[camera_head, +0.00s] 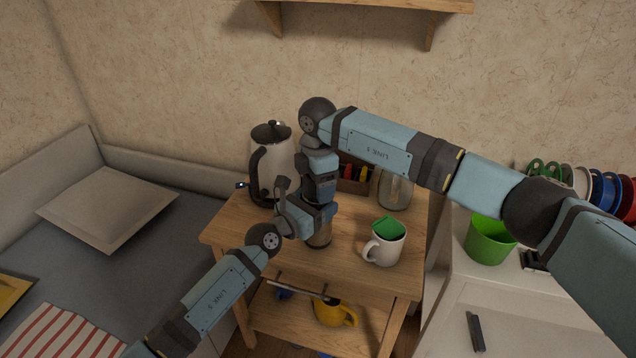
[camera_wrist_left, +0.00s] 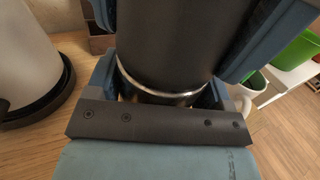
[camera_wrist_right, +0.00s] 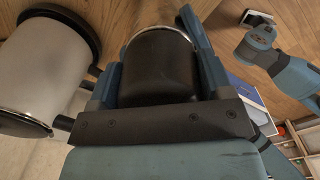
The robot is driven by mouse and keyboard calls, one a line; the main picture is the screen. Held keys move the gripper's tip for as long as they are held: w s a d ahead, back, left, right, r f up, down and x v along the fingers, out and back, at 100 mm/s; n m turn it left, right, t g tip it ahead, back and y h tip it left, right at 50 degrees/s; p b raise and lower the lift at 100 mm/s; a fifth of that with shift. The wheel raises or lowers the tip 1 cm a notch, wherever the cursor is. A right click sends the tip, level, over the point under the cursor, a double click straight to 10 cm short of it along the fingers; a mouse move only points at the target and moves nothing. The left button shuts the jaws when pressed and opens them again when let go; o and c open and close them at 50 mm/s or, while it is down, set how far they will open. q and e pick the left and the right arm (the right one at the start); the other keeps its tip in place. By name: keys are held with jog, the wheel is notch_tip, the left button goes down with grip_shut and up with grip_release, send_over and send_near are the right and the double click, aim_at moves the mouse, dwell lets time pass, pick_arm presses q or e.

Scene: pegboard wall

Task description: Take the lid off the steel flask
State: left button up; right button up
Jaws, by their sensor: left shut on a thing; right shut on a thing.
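The steel flask (camera_head: 319,239) stands on the wooden table, and only its lower end shows below my grippers in the head view. My left gripper (camera_head: 312,212) comes in from the front left and is shut on the flask body. My right gripper (camera_head: 319,190) points down from above and is shut on the lid. In the right wrist view the dark lid (camera_wrist_right: 160,65) sits between the fingers, with a bright steel rim at its edge. The left wrist view shows a dark cylinder and a bright steel band (camera_wrist_left: 165,88). Whether lid and flask still touch is hidden.
A kettle (camera_head: 272,165) stands close on the left. A white mug (camera_head: 384,246) with a green thing in it is at the right. A glass jar (camera_head: 395,190) and a box of coloured items (camera_head: 353,178) stand behind. The table's front (camera_head: 290,258) is mostly clear.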

jog(key=n, duration=1.5)
jog(key=shift+n, duration=0.3)
jog(key=n, duration=0.8)
jog(key=shift+r, duration=0.1)
jog(key=n, duration=0.6)
jog(key=shift+n, duration=0.4)
jog(key=n, duration=1)
jog(key=shift+n, duration=0.4)
jog(key=n, duration=1)
jog(key=shift+n, duration=0.3)
jog(key=n, duration=0.7)
